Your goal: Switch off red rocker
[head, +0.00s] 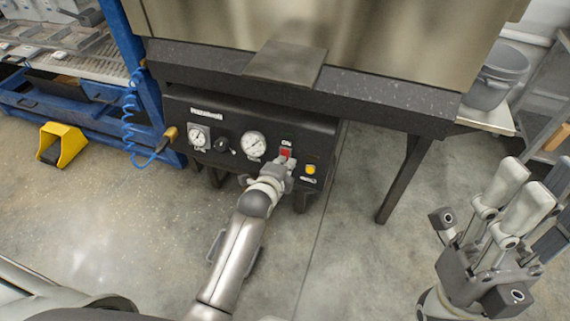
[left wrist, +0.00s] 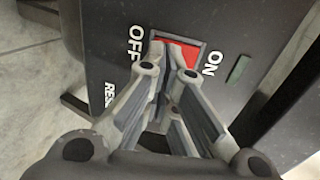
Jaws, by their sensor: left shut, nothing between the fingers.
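The red rocker (head: 286,152) sits on the front of the dark control panel (head: 230,118), under a small label. In the left wrist view the red rocker (left wrist: 189,56) lies between the printed words OFF and ON. My left gripper (head: 281,163) is shut and empty, with its fingertips right at the rocker. In the left wrist view the left gripper's tips (left wrist: 168,58) cover part of the rocker, towards the OFF side. I cannot tell whether they press on it. My right gripper (head: 515,185) is raised at the right, away from the panel.
A yellow button (head: 310,169) is right of the rocker. Two gauges (head: 253,144) and a dark knob (head: 221,145) are to its left. A dark ledge (head: 380,108) overhangs the panel, with a table leg (head: 403,180) at right. The floor in front is clear.

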